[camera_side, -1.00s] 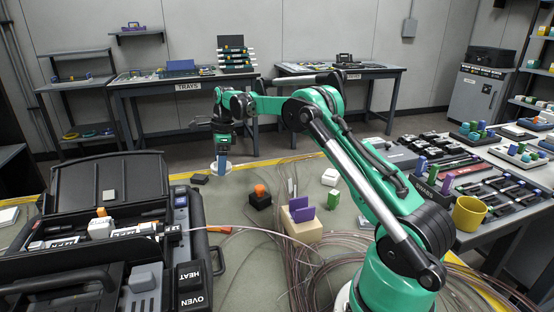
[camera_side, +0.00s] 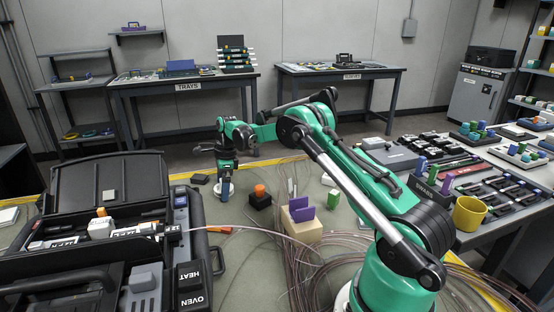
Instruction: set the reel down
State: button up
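My gripper (camera_side: 225,192) points down just above or at the floor mat, to the right of the open black case (camera_side: 110,185). I cannot clearly make out a reel in this view.
A black block with an orange top (camera_side: 260,196) stands close to the right of my gripper. A tan block with purple plates (camera_side: 302,222) stands nearer the camera. Loose fibre coils (camera_side: 300,270) cover the mat's front.

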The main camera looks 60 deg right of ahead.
notch_tip(320, 180, up, 12)
jog(key=s+d, duration=0.1)
jog(key=shift+s+d+r, duration=0.15)
dwell(0.4)
jog(key=f, duration=0.4)
jog(key=w+a+f, duration=0.1)
jog(key=f, duration=0.7)
jog(key=shift+w+a+f, duration=0.15)
jog(key=shift+f, duration=0.15)
notch_tip(320, 180, up, 3)
jog(key=shift+f, duration=0.1)
jog(key=shift+r, duration=0.7)
jog(key=shift+f, duration=0.15)
